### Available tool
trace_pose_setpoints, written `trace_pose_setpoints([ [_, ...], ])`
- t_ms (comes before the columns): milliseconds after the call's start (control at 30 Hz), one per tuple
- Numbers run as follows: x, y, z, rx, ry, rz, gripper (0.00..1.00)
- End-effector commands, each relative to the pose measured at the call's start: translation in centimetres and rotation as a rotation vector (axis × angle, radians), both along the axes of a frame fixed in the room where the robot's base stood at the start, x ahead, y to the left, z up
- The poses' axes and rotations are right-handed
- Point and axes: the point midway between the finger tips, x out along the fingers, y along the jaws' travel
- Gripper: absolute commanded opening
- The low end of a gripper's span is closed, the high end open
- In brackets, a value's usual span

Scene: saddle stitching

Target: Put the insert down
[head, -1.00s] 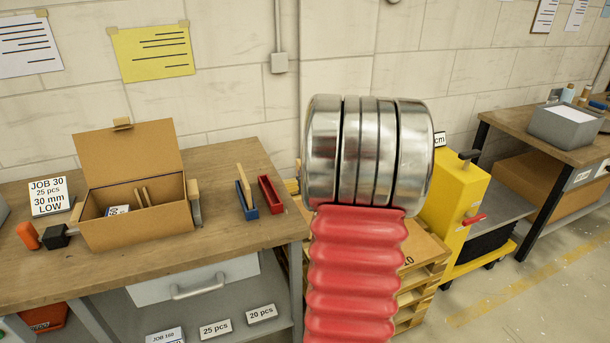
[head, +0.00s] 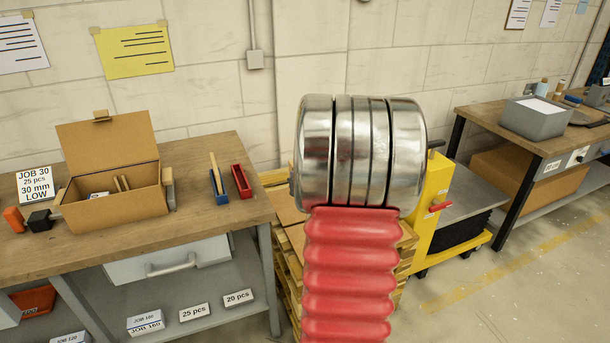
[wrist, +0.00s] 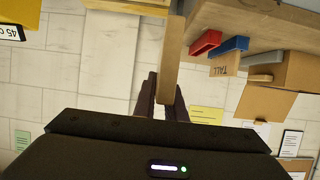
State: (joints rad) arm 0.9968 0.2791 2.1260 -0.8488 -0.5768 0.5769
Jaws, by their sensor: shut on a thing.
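In the wrist view, my gripper (wrist: 165,103) is shut on a long tan insert (wrist: 171,55), which stands out beyond the dark fingertips. The insert appears in the air, with pale wall or floor behind it. In the head view my gripper and the insert are hidden behind my own arm. On the wooden bench, a blue holder (head: 220,198) has a tan piece (head: 214,166) standing in it. In the wrist view a tan piece marked TALL (wrist: 226,67) shows at the blue holder (wrist: 236,45). The red holder (head: 241,181) beside it looks empty.
An open cardboard box (head: 112,205) with pieces inside stands on the bench (head: 150,246), near a JOB 30 sign (head: 35,186). Wooden pallets (head: 286,262) and a yellow lifter (head: 432,195) stand right of the bench. A second table (head: 490,118) is farther right.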

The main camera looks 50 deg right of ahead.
Motion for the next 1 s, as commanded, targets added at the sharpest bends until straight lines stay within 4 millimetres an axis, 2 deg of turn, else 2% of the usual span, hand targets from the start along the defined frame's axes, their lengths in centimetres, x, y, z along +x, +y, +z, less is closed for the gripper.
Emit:
trace_pose_setpoints([
  [367,3.2,4.1,-0.6,0.0,-0.008,0.021,0.0],
  [567,5.5,7.6,-1.1,0.001,-0.011,0.047,0.0],
  [767,8.8,13.7,-1.9,0.004,-0.012,0.101,0.0],
  [1000,12.0,21.6,-2.9,0.006,-0.008,0.179,0.0],
])
